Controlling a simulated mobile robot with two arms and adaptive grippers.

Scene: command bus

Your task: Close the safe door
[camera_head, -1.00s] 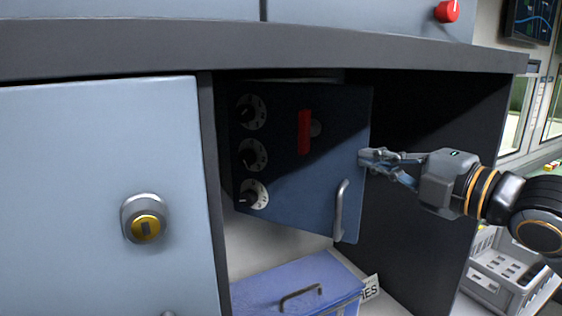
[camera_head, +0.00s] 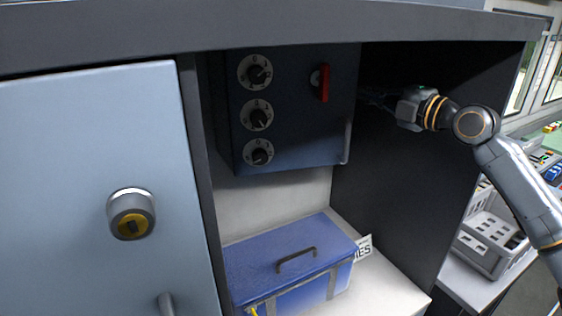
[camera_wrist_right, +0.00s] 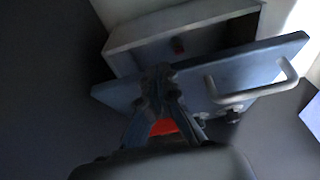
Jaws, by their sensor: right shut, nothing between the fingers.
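The safe door (camera_head: 290,120) is a dark blue panel inside the open cabinet, with three round dials (camera_head: 259,117) down its left side, a red lever (camera_head: 324,83) and a grey bar handle (camera_head: 346,143) at its right edge. In the right wrist view the door (camera_wrist_right: 230,78) stands ajar, with a dark gap between it and the pale safe body (camera_wrist_right: 150,30). My right gripper (camera_head: 368,97) is shut and empty beside the door's right edge, its fingertips dim in shadow. Its fingers (camera_wrist_right: 158,78) overlap the door in the wrist view; contact is unclear. My left gripper is out of view.
A blue lidded box (camera_head: 300,255) sits on the cabinet floor below the safe. A light blue cabinet door (camera_head: 80,190) with a gold lock stands at left. The dark cabinet wall (camera_head: 400,170) is close to my right arm. A grey crate (camera_head: 490,245) is outside at right.

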